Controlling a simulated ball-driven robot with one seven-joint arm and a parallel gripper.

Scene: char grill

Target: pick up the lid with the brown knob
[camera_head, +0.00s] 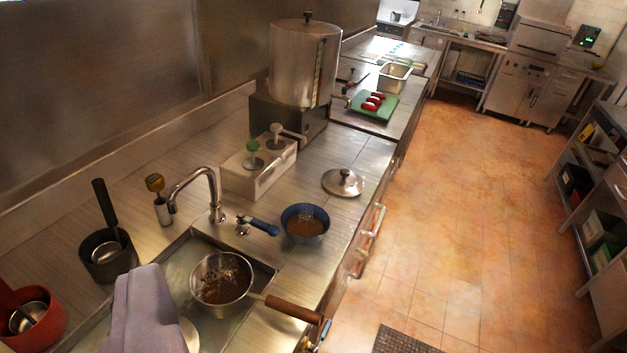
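A round metal lid (343,183) lies flat on the steel counter, right of the white dispenser box and behind the blue bowl. A small knob stands up at its middle; its colour is hard to tell at this size. Its right side is close to the counter's front edge. Nothing covers it. A tall steel urn (298,65) farther back also has a lid with a dark knob on top. My gripper is not in view.
A blue bowl (305,224), a tap (205,185) and a white dispenser box (258,170) stand near the lid. A green board (374,106) lies farther back. The tiled floor (460,220) on the right is mostly clear.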

